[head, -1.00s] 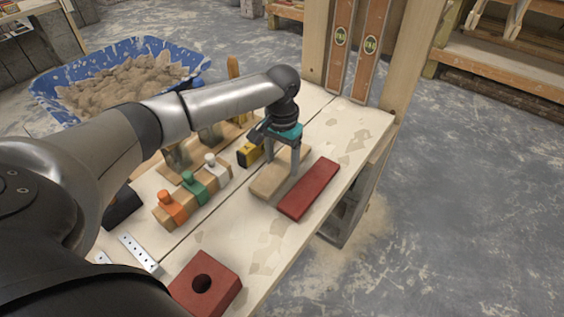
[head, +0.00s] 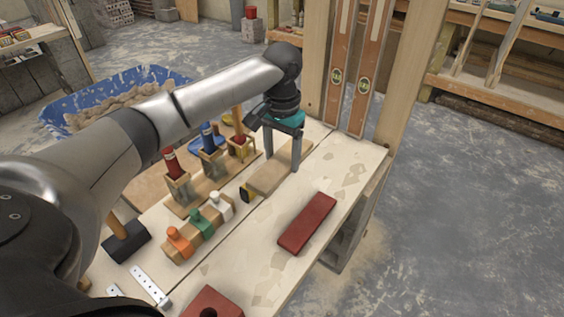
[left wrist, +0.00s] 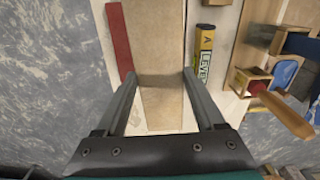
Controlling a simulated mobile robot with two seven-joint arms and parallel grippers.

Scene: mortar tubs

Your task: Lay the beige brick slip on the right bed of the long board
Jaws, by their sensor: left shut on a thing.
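My left gripper (head: 281,165) is shut on the beige brick slip (head: 265,180), with one finger along each long side. The slip and gripper are above the pale bench top, beyond the red slip (head: 307,223). In the left wrist view the beige slip (left wrist: 150,35) runs between the fingers (left wrist: 160,75), with the red slip (left wrist: 119,40) to its left. I cannot clearly make out the long board or its right bed; arm and slip cover part of the bench. My right gripper is not in view.
A block with orange, green and white knobs (head: 200,228) and wooden holders with coloured handles (head: 210,160) stand left of the slip. A yellow level (left wrist: 204,55) lies close by. A wooden post (head: 325,60) rises behind.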

